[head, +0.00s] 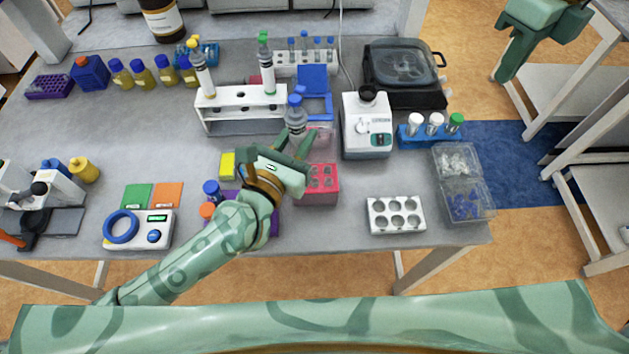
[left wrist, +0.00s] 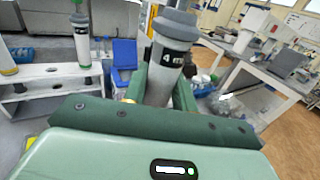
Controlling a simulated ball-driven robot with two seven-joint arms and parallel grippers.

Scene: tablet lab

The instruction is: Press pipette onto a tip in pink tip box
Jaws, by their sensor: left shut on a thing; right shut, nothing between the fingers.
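My left gripper (head: 296,142) is shut on a grey pipette (head: 296,112) with a blue-grey top, held roughly upright. In the left wrist view, the pipette (left wrist: 165,55) stands between the green fingers and bears a dark band with a "4"; its lower end is hidden. A pink box with round openings (head: 320,178) sits just in front of the gripper. A small translucent pinkish box (head: 322,131) is partly hidden behind the gripper; I cannot tell which of them is the tip box. My right gripper (head: 511,65) is shut and empty, off the table at the upper right.
A white pipette rack (head: 240,108) with two pipettes stands left of the held pipette. A blue open-lidded box (head: 313,82) is behind, and a white device (head: 367,128) stands to the right. A white holder with round holes (head: 396,215) is near the front edge.

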